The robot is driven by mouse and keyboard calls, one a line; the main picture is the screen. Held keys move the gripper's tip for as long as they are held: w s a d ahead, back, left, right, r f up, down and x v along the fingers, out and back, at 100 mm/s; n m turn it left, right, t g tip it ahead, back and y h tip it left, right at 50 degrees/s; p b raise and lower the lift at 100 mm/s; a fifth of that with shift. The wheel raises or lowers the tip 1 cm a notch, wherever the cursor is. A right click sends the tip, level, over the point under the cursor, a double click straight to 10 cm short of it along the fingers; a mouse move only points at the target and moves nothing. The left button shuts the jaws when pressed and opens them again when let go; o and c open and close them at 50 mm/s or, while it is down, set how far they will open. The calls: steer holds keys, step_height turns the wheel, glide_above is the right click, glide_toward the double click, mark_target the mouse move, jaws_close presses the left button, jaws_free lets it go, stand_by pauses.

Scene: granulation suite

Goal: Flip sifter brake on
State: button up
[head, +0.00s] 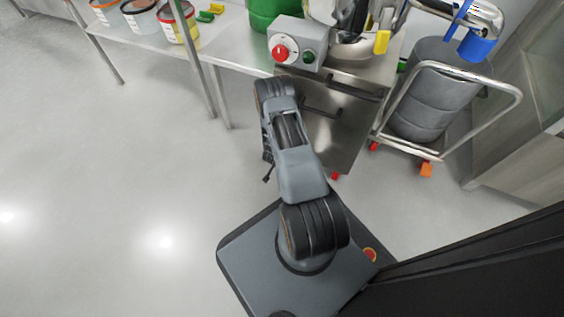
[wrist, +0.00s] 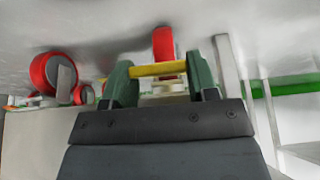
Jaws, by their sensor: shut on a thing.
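In the wrist view, my gripper (wrist: 160,80) has its two green fingers on either side of a yellow bar (wrist: 158,69), which looks like the brake pedal, and is shut on it. The bar spans between the fingertips. A red wheel (wrist: 163,42) sits just behind the bar, with a pale bracket under it. In the head view my arm reaches down beside a steel machine with a cabinet (head: 345,130), and my fingertips are hidden behind the arm. The brake's on or off position cannot be told.
The machine carries a control box (head: 297,42) with a red knob and green button. A grey drum (head: 425,95) stands in a wheeled trolley frame (head: 515,95) at right. More red wheels (wrist: 55,73) show left in the wrist view. Floor at left is clear.

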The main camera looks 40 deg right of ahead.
steer(key=h, duration=0.1)
steer(key=f+t+h, duration=0.1)
steer(key=h, duration=0.1)
steer(key=shift+s+a+f+t, duration=0.2)
steer(key=shift+s+f+t, duration=0.05)
steer(key=shift+f+t, duration=0.1)
steer(key=shift+f+t+h, duration=0.55)
steer(key=shift+t+h, duration=0.1)
steer(key=shift+h, duration=0.65)
steer(key=shift+s+d, duration=0.1)
steer(key=o, duration=0.9)
steer(key=shift+o, duration=0.2)
steer(key=shift+a+r, duration=0.2)
steer(key=shift+a, duration=0.05)
steer(key=p+v, duration=0.6)
steer(key=v, duration=0.7)
steer(key=shift+a+f, duration=0.15)
steer(key=shift+a, duration=0.05)
